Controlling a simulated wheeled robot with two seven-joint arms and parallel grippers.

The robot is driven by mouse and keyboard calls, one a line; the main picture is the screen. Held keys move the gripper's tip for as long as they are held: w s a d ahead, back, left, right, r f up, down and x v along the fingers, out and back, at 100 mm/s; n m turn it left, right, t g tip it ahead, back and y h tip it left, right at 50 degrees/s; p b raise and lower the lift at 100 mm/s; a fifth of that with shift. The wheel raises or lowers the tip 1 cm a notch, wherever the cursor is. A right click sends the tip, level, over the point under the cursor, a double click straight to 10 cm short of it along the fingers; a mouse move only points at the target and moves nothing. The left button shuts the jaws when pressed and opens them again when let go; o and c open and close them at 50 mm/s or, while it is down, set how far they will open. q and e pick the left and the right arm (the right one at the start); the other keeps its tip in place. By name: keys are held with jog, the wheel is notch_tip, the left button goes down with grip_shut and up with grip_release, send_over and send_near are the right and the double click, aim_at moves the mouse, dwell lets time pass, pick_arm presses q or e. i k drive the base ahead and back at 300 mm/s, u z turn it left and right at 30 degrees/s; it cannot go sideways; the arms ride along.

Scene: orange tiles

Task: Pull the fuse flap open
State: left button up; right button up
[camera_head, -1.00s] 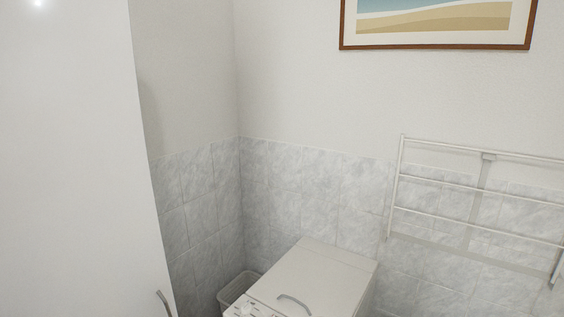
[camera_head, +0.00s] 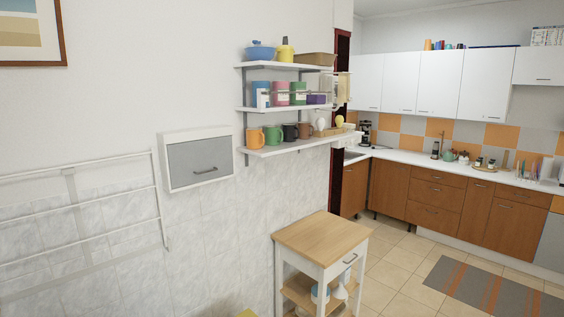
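The fuse flap (camera_head: 199,158) is a grey panel with a dark bar handle (camera_head: 205,170). It sits in a white wall box (camera_head: 168,176) left of the shelves and looks shut. Neither of my grippers shows in the head view, so their state and their place relative to the flap are hidden.
A white drying rack (camera_head: 110,197) is on the wall left of the box. Wall shelves (camera_head: 290,146) with mugs and jars are to its right. A wooden-topped trolley (camera_head: 321,238) stands below them. Tiled floor (camera_head: 393,278) is open beside it, before the kitchen cabinets (camera_head: 435,200).

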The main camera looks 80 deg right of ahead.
aim_at(189, 163)
jog(key=z, duration=2.65)
jog(key=k, duration=0.6)
jog(key=z, duration=0.9)
jog(key=i, duration=1.15)
jog(key=u, duration=0.45)
jog(key=i, duration=1.45)
jog(key=u, duration=1.1)
